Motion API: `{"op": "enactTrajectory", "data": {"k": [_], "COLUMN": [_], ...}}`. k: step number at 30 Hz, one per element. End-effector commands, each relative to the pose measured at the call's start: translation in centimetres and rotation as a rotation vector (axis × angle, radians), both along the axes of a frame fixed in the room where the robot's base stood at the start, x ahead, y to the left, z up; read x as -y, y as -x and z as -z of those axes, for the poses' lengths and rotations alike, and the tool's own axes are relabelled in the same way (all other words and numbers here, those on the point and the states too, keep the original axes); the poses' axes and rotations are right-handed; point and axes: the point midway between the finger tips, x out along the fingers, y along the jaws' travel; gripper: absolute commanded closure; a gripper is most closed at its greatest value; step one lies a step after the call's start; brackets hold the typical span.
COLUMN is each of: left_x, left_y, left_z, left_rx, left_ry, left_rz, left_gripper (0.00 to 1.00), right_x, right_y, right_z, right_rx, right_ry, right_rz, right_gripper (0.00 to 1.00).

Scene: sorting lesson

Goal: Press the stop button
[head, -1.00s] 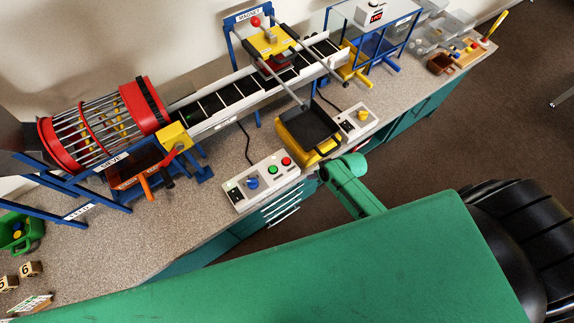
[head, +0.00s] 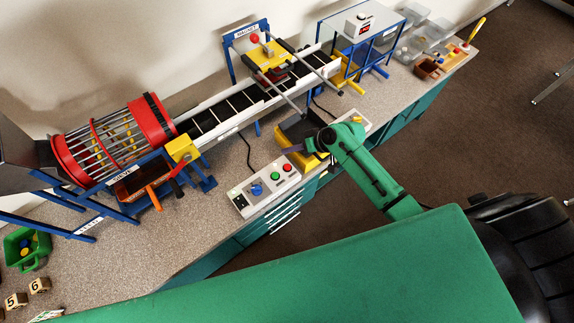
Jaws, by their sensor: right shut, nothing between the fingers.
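The control box (head: 243,206) is a pale panel on the front edge of the bench. It carries a red button (head: 287,167), a green button (head: 275,176) and a blue knob (head: 257,190). The red button is at its right end; its label is too small to read. My right gripper (head: 291,150) is shut and empty. Its fingers point left, just above and right of the red button in the picture. They look apart from it, though their height is hard to tell. My left gripper is not in view.
A yellow bin with a dark tray (head: 297,128) stands right behind my right gripper. A second control panel (head: 367,124) is mostly hidden by my right arm. The conveyor (head: 222,108) and red sieve drum (head: 150,118) stand behind. Bare bench (head: 190,240) lies left of the box.

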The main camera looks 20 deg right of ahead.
Motion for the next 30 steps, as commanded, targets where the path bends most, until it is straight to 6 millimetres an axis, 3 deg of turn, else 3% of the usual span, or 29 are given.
{"op": "enactTrajectory", "data": {"k": [10,23,30], "left_x": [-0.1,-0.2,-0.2], "left_y": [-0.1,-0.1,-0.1], "left_z": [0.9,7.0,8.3], "left_rx": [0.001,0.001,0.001], "left_ry": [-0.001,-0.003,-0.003], "left_rz": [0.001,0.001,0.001], "left_gripper": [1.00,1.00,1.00], "right_x": [0.0,0.1,0.1], "right_y": [0.0,0.0,0.0], "right_z": [1.0,7.3,9.0], "right_rx": [-0.001,0.000,-0.001], "right_ry": [0.001,0.003,0.003], "right_rz": [0.002,0.002,0.002], "right_gripper": [1.00,1.00,1.00]}}
